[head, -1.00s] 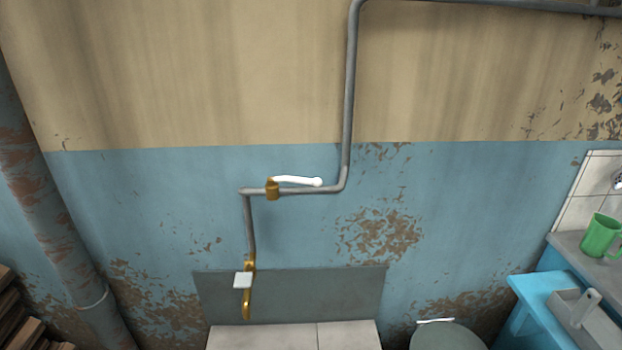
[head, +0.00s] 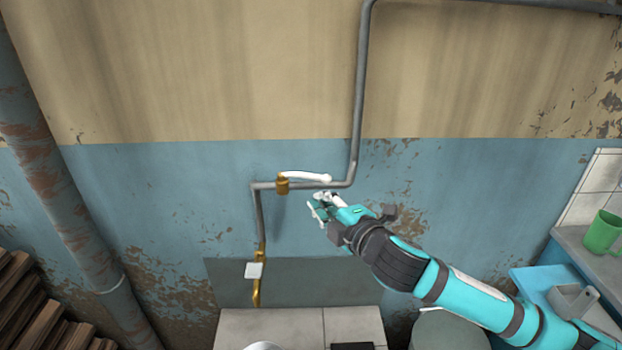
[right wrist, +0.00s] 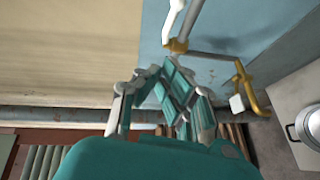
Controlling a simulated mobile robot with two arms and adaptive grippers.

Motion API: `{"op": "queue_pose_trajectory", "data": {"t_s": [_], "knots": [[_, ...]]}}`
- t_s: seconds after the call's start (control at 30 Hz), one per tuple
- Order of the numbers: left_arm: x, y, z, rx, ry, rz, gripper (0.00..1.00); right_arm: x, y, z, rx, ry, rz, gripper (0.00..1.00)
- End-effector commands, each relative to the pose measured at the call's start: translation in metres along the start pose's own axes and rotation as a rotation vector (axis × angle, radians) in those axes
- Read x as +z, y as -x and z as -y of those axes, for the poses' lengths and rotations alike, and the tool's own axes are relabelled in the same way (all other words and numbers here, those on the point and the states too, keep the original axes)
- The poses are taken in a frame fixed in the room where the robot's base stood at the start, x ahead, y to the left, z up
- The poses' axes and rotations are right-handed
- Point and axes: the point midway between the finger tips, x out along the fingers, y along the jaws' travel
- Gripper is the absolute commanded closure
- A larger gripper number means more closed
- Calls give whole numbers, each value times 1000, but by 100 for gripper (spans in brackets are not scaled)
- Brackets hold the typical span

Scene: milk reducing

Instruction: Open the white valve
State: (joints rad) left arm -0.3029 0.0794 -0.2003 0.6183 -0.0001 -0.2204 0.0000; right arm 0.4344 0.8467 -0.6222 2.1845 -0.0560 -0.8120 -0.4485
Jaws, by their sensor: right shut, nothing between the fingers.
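The white valve handle (head: 306,177) lies almost level along the grey horizontal pipe on the wall, reaching right from its brass body (head: 283,185). My right gripper (head: 318,212) is shut and empty, just below the handle's right end in the head view; I cannot tell how far it is from the wall. In the right wrist view the gripper (right wrist: 165,85) shows with the white handle (right wrist: 172,18) and brass body (right wrist: 176,46) above and beyond the fingers, apart from them. My left gripper is not in view.
A lower brass tap (head: 257,284) with a white square handle (head: 254,270) hangs over the tiled worktop (head: 270,326). A rusty pipe (head: 70,215) stands at left above stacked wood (head: 35,305). A green mug (head: 602,232) is at right.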

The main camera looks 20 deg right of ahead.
Motion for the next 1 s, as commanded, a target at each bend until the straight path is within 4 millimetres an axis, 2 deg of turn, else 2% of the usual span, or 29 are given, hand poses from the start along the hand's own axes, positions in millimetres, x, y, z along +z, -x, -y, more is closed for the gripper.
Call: {"op": "queue_pose_trajectory", "data": {"t_s": [0.1,0.33,0.4,0.63,1.0], "knots": [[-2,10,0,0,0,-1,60,-1,-27,-4,2,-4,0,100],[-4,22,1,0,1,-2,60,-1,-75,-4,0,-3,0,100],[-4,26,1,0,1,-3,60,11,-82,-3,-1,0,4,100],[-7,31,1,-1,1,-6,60,26,-97,-1,-1,-2,1,100],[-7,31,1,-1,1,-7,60,28,-99,0,0,-3,-1,100]]}}
